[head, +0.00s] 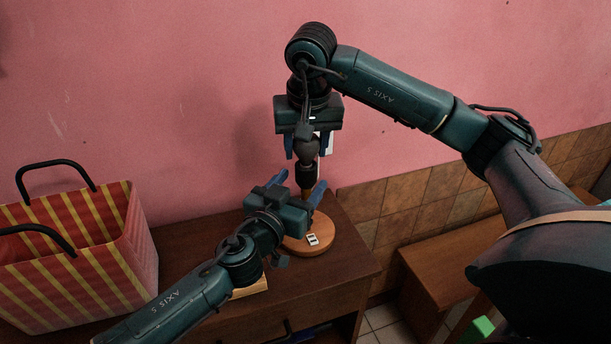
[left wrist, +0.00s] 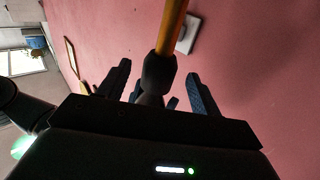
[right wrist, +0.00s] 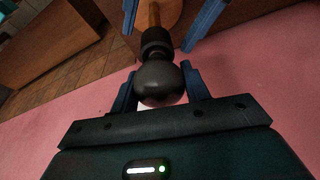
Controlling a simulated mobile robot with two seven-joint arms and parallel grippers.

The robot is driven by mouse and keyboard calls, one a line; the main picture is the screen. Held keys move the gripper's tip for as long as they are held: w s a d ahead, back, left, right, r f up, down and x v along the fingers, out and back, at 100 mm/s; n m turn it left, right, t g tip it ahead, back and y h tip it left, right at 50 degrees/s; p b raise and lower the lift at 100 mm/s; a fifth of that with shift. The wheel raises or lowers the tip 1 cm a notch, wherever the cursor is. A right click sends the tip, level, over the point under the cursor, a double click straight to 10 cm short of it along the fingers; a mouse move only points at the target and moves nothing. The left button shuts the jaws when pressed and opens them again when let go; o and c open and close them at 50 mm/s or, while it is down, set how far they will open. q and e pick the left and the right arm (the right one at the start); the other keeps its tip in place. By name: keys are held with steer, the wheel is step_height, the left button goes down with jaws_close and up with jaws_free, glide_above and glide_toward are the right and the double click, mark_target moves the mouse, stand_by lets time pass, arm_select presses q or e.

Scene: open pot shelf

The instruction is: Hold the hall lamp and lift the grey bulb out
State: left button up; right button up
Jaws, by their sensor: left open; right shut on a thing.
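The hall lamp stands upright on the dresser, with a round wooden base (head: 312,243), a wooden stem (left wrist: 172,25) and a black socket (right wrist: 155,42). The dark grey bulb (right wrist: 160,83) sits at the top, against the socket; it also shows in the head view (head: 307,150). My right gripper (head: 308,152) comes down from above and is shut on the bulb. My left gripper (head: 297,187) is open, with its fingers on either side of the lamp's upper part below the bulb. The left wrist view shows the stem and socket between its fingers, with gaps on both sides.
A red and yellow striped bag (head: 85,255) stands to the left on the dresser (head: 345,260). A light wooden piece (head: 250,287) lies partly behind my left arm. The pink wall (head: 180,80) is close behind. A lower brown bench (head: 440,270) stands to the right.

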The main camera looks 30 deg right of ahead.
arm_select(q)
steer(key=shift+x, duration=1.8)
steer(key=shift+c, duration=0.6)
jaws_close()
arm_select(e)
steer(key=shift+r, duration=4.05)
arm_select(q)
steer(key=shift+o, duration=0.6)
jaws_free()
steer(key=v, duration=1.2)
